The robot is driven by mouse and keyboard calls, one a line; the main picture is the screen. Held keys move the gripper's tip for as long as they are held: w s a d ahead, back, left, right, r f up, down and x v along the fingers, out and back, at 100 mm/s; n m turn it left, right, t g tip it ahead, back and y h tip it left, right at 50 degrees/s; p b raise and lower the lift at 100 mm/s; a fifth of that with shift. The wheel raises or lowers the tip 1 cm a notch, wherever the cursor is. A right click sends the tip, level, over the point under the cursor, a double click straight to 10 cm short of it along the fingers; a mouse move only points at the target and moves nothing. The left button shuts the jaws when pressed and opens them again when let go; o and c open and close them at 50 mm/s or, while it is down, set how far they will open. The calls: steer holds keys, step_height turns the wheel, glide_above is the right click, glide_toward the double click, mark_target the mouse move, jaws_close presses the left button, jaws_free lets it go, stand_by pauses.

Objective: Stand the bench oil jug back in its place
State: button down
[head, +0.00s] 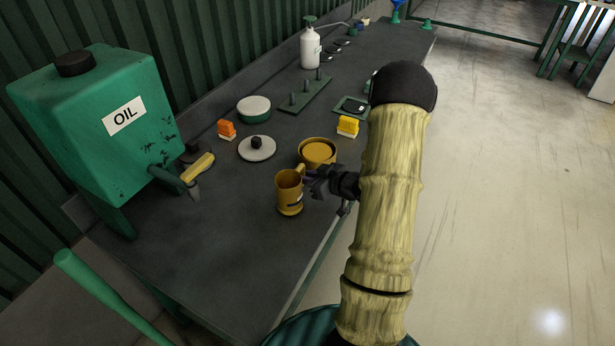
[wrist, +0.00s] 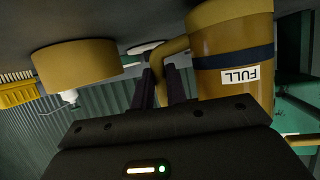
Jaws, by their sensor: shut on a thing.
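The yellow-brown oil jug (head: 289,194) is upright near the front edge of the bench (head: 228,245). It has a dark band and a "FULL" label, and in the wrist view the jug (wrist: 232,80) appears upside down on the right. My gripper (head: 309,181) is to the jug's right, shut on its handle. In the wrist view my gripper's dark fingers (wrist: 162,85) close around the handle. I cannot tell whether the jug's base touches the bench.
A yellow round pot (head: 317,151) stands just behind the jug. The bench left and front of the jug is clear.

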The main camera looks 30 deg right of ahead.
steer(key=shift+w+f, duration=0.1)
steer(key=shift+w, duration=0.05)
steer(key=shift+s+d, duration=0.2)
steer(key=shift+w+a+f, duration=0.1)
steer(key=shift+a+f, duration=0.1)
steer(key=shift+a, duration=0.15)
steer(key=shift+d+f+b, duration=0.15)
steer(key=shift+f+b, duration=0.1)
steer(key=shift+b, duration=0.15)
stand_by(0.3)
steer(key=c, duration=1.3)
jaws_free()
